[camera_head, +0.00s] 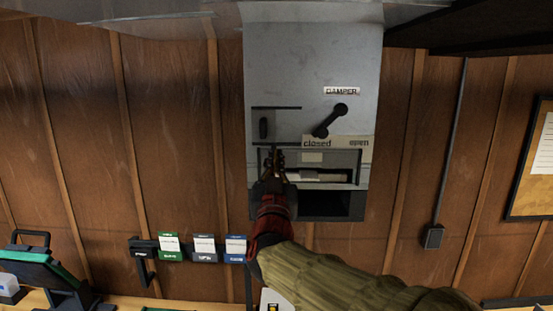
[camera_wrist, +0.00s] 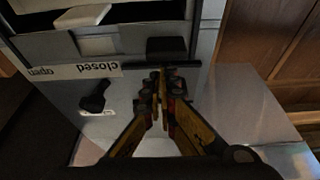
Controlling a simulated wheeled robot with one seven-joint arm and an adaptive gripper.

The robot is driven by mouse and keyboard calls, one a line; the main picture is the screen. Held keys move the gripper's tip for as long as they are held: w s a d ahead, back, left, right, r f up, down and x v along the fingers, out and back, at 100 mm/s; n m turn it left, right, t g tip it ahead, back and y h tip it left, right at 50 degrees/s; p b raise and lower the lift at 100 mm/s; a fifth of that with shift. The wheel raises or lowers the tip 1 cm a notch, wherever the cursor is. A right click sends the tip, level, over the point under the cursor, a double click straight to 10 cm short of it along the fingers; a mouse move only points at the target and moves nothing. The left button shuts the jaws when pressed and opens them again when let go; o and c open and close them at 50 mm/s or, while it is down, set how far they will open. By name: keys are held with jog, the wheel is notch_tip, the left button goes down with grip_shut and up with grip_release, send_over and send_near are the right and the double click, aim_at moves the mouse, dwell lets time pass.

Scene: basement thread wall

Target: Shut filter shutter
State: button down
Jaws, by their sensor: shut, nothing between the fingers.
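A grey metal housing (camera_head: 312,60) on the wall has a slot-like opening (camera_head: 335,177) in its lower part, with a pale piece (camera_head: 298,175) inside. Two dark rails (camera_head: 277,108) run across its left side, with a small black handle (camera_head: 264,128) between them. I cannot tell which panel is the filter shutter. My gripper (camera_head: 276,156) is shut and empty, in front of the opening's left end, just below the lower rail. In the wrist view its fingers (camera_wrist: 160,83) point at the rail (camera_wrist: 165,65), near a black block (camera_wrist: 167,46); contact is unclear.
A black lever (camera_head: 330,120) under the "DAMPER" label (camera_head: 341,91) slants down-left toward "closed" on a closed/open strip (camera_head: 337,143). Cards in holders (camera_head: 203,247) hang on the wood wall lower left. A cork board (camera_head: 540,160) is at the right.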

jog(key=shift+f+b, duration=2.85)
jog(key=shift+f, duration=0.1)
